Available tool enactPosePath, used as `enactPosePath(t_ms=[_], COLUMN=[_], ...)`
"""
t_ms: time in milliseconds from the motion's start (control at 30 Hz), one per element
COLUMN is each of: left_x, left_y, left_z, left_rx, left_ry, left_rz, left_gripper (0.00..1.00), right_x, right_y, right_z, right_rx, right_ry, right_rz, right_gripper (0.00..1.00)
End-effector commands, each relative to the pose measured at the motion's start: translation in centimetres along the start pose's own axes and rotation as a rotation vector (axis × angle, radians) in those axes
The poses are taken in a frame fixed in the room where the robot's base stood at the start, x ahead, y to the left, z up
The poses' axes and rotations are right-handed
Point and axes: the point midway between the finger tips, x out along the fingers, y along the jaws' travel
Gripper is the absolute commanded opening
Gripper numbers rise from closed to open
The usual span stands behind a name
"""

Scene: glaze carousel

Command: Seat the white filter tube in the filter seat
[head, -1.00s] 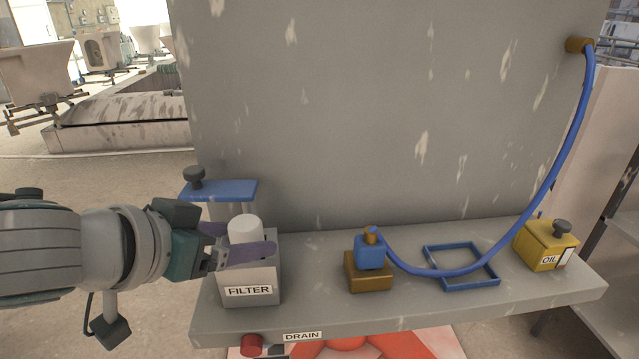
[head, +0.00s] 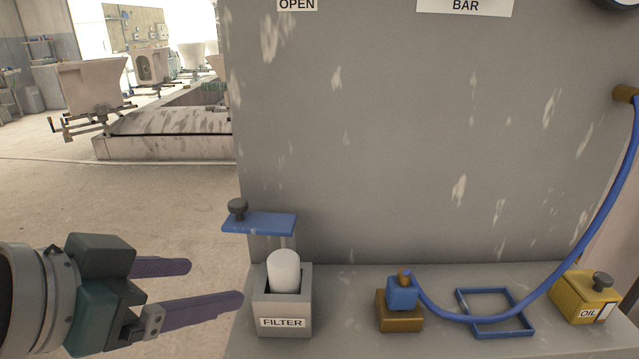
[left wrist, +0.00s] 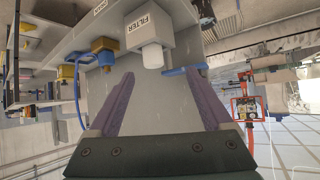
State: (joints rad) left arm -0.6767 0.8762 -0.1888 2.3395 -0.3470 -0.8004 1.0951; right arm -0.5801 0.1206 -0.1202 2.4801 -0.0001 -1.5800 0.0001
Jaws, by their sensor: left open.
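The white filter tube (head: 284,271) stands upright in the grey filter seat (head: 283,322), a box labelled FILTER at the left end of the shelf. Its lower end is hidden inside the seat. My left gripper (head: 216,281) is open and empty, left of the seat and apart from the tube. In the left wrist view, the tube (left wrist: 152,57) and the seat (left wrist: 150,27) show beyond the spread purple fingers (left wrist: 166,88). My right gripper is not in view.
A blue plate with a dark knob (head: 259,223) is raised behind the seat. To the right are a blue connector on a brown block (head: 400,311), a blue hose (head: 590,242), a blue square frame (head: 497,332) and a yellow OIL box (head: 584,297). A grey panel (head: 400,150) stands behind.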

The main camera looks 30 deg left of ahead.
Motion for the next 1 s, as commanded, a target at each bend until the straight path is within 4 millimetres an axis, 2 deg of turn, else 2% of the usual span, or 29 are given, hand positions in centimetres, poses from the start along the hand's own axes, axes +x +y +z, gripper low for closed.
enactPosePath(t_ms=[167, 300, 400, 533, 833, 933, 1000], left_x=[-1.1, -2.9, -4.2, -5.2, -5.3, -5.8, -6.6], left_y=[0.6, 3.9, 6.2, 7.9, 8.1, 8.0, 8.0], left_z=[3.7, 6.9, 8.2, 8.8, 8.9, 8.2, 7.1], left_rx=[0.005, 0.056, 0.096, 0.132, 0.142, 0.141, 0.141], left_ry=[-0.219, -0.448, -0.554, -0.612, -0.62, -0.619, -0.619], left_rz=[-0.126, -0.059, 0.032, 0.109, 0.118, 0.117, 0.117], left_gripper=[0.83, 0.83, 0.83, 0.83, 0.83, 0.83, 0.83], right_x=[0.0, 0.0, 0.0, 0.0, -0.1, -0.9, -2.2], right_y=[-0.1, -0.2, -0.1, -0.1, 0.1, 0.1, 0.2], right_z=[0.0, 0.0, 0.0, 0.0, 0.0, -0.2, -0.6], right_rx=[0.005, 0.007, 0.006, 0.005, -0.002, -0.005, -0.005], right_ry=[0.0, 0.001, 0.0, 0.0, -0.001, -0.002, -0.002], right_rz=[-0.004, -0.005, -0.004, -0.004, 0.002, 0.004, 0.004], right_gripper=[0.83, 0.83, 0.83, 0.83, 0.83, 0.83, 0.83])
